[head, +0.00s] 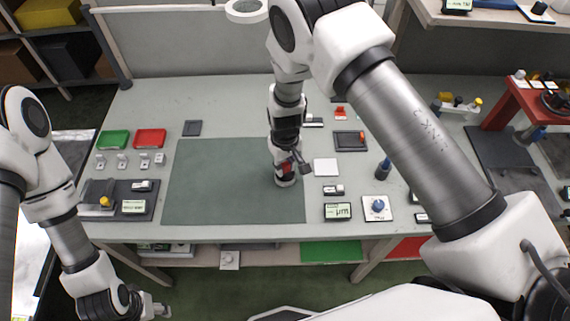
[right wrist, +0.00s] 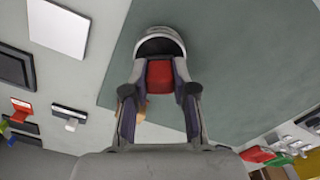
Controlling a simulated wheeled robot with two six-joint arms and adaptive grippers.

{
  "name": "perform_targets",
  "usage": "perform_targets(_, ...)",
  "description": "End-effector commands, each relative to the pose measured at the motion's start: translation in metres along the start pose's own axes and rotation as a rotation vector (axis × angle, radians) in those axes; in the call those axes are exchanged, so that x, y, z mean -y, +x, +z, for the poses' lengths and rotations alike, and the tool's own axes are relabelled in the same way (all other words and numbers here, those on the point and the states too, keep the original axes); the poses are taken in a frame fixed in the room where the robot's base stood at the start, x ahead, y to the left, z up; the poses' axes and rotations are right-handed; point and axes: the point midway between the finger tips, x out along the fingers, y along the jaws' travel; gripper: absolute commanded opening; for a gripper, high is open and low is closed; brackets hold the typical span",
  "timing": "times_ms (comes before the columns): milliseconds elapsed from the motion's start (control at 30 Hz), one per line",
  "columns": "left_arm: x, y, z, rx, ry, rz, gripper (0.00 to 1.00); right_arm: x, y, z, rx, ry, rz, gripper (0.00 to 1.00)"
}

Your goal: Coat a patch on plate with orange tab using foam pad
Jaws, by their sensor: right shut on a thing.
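My right gripper (head: 286,168) is over the right part of the dark green mat (head: 215,180). In the right wrist view its fingers (right wrist: 160,85) are shut on a red block with a rounded grey-white end, which looks like the foam pad tool (right wrist: 160,75). I cannot tell if its end touches the mat. A small tan-orange bit shows beside the left finger, partly hidden.
A white square (head: 325,168) lies just right of the held tool. A gauge (head: 338,212), a blue-knobbed white block (head: 377,208) and a dark blue upright tool (head: 384,168) stand farther right. Green (head: 112,140) and red (head: 150,138) trays lie at the left. The mat's left is clear.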

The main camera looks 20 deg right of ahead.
Motion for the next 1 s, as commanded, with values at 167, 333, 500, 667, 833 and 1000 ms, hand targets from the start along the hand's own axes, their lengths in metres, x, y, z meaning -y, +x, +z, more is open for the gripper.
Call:
perform_targets(167,0.0000,0.0019,0.0000,0.000,0.000,0.000,0.56,0.0000,0.0028,-0.0001,0.000,0.000,0.000,0.00)
perform_targets(333,0.0000,0.0032,0.0000,0.000,0.000,0.000,0.56,0.0000,0.0048,-0.0001,0.000,0.000,0.000,0.00)
perform_targets(500,0.0000,0.0046,0.0000,0.000,0.000,0.000,0.56,0.0000,0.0068,-0.0001,0.000,0.000,0.000,0.00)
perform_targets(667,0.0000,0.0058,0.0000,0.000,0.000,0.000,0.56,0.0000,0.0087,-0.0001,0.000,0.000,0.000,0.00)
perform_targets(833,0.0000,0.0057,0.0000,0.000,0.000,0.000,0.56,-0.0001,0.0088,-0.0001,0.000,0.000,0.000,0.00)
perform_targets(1000,0.0000,0.0053,0.0000,0.000,0.000,0.000,0.56,0.0000,0.0088,0.0000,0.000,0.000,0.000,0.00)
